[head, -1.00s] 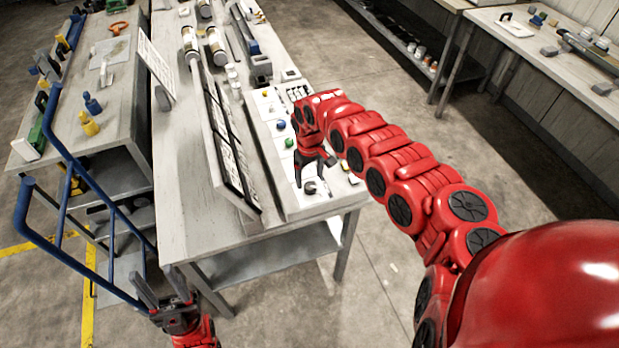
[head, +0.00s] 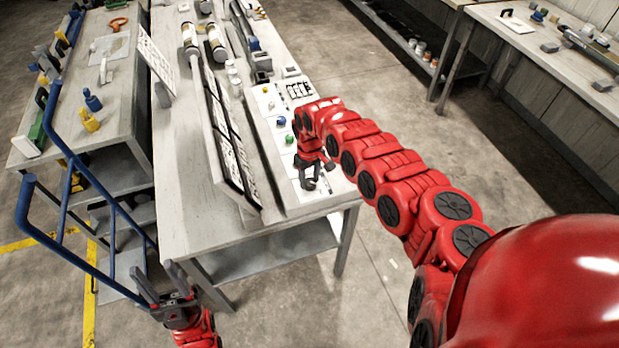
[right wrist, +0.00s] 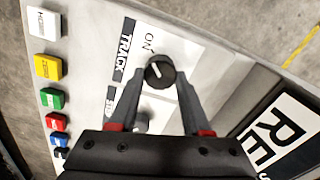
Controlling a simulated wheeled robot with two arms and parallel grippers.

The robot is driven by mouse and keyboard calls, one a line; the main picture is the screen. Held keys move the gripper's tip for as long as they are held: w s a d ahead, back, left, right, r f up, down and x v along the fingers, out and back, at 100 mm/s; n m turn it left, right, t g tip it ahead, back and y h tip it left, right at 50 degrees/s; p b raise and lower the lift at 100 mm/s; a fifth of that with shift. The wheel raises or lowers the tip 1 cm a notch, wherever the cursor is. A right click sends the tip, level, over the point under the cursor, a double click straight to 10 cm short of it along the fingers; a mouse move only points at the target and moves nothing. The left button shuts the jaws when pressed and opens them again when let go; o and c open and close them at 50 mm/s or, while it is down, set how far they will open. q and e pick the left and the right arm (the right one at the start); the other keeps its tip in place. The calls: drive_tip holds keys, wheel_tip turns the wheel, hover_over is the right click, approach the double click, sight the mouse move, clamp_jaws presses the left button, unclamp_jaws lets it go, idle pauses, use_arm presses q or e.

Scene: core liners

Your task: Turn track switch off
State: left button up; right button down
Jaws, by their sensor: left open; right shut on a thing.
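The black round track switch knob (right wrist: 160,72) with a white pointer mark sits on a white panel (right wrist: 205,52) in the right wrist view. The labels "ON" and "TRACK" are printed beside it. My right gripper (right wrist: 159,80) has one finger on each side of the knob and is shut on it. In the head view my right gripper (head: 313,180) points down at the near end of the panel, and it hides much of the knob. My left gripper (head: 160,298) is open and empty, low at the left, off the table's near corner.
White, yellow (right wrist: 47,67), green, red and blue buttons line the panel's edge. A tilted sign board (head: 232,150) stands just left of the panel. A blue rail (head: 90,180) is near my left arm. Open floor lies right of the table.

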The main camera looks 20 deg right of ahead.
drive_tip(key=shift+n, duration=0.4)
drive_tip(key=n+b, duration=0.1)
drive_tip(key=n, duration=0.2)
drive_tip(key=shift+b, duration=0.35)
drive_tip(key=n+b, duration=0.1)
drive_tip(key=n, duration=0.3)
drive_tip(key=shift+a+b, duration=0.1)
drive_tip(key=shift+b, duration=0.2)
drive_tip(key=n+b, duration=0.1)
drive_tip(key=n, duration=0.4)
drive_tip(key=shift+n+b, duration=0.3)
drive_tip(key=shift+n, duration=0.1)
drive_tip(key=n+b, duration=0.1)
drive_tip(key=n, duration=0.3)
drive_tip(key=shift+s, duration=0.1)
drive_tip(key=shift+r+n, duration=0.1)
drive_tip(key=shift+n, duration=0.2)
drive_tip(key=shift+c, duration=1.8)
unclamp_jaws()
